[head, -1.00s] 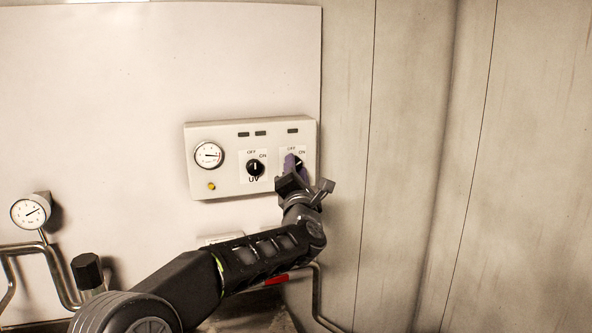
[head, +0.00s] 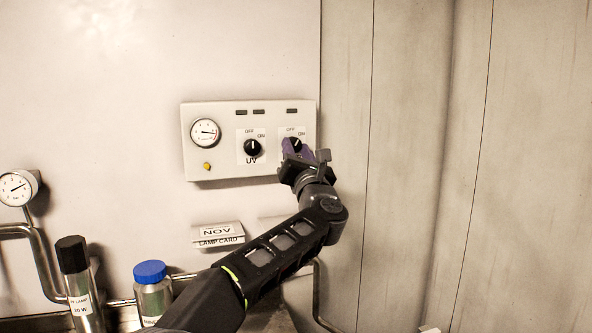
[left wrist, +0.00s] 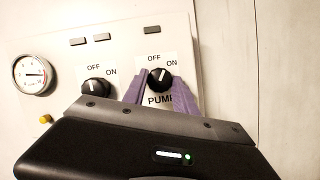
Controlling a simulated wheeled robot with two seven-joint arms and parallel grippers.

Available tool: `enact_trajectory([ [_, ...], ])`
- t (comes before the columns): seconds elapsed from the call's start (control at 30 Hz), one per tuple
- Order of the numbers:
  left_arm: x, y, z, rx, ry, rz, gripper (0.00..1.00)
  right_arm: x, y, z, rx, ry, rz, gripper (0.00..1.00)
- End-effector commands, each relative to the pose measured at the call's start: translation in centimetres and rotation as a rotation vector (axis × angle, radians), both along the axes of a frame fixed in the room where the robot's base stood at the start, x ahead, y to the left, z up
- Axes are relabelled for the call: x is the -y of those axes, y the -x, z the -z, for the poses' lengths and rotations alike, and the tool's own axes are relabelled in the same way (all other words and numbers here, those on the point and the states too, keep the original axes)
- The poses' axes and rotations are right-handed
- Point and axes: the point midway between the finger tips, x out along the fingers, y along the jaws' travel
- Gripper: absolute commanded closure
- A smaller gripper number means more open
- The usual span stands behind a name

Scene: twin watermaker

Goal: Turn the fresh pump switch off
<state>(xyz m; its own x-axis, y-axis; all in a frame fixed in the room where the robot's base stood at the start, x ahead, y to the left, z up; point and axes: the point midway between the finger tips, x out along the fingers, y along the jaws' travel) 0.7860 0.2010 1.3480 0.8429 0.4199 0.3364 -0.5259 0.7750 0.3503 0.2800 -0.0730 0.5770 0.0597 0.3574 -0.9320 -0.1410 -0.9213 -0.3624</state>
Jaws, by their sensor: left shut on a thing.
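The pump switch (head: 296,142) is a black rotary knob with a white mark, on the right of a pale control box (head: 223,172). It also shows in the left wrist view (left wrist: 160,76), with OFF above it, ON to its upper right and PUMP printed below. Its mark points upward and slightly right there, between OFF and ON. My left gripper (head: 299,149) is at the knob from below, its purple fingers (left wrist: 163,90) on either side of it, shut on it. The fingers hide part of the knob's sides and label. My right gripper is not in view.
A UV knob (head: 252,148) sits left of the pump switch, with a gauge (head: 205,132) and a yellow button (head: 207,166) further left. Below are a lamp card holder (head: 217,234), a blue-capped bottle (head: 151,290) and a black-capped cylinder (head: 75,275). Bare wall lies right.

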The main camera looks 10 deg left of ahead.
Motion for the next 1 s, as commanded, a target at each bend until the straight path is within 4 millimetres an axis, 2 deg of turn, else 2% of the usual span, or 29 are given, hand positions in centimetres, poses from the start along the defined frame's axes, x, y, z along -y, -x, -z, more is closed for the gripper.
enact_trajectory([
  [0.03, 0.1, -0.09, 0.73, 0.023, 0.04, 0.0, 1.0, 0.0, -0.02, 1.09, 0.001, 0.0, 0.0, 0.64],
  [0.2, 0.23, -0.18, 0.46, 0.106, 0.174, 0.0, 1.0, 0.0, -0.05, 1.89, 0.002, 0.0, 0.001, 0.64],
  [0.6, 0.28, -0.24, 0.04, 0.25, 0.399, -0.002, 1.0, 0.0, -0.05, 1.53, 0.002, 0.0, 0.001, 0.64],
  [1.0, 0.29, -0.2, -0.01, 0.284, 0.451, -0.001, 1.0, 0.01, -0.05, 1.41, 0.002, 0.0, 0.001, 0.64],
])
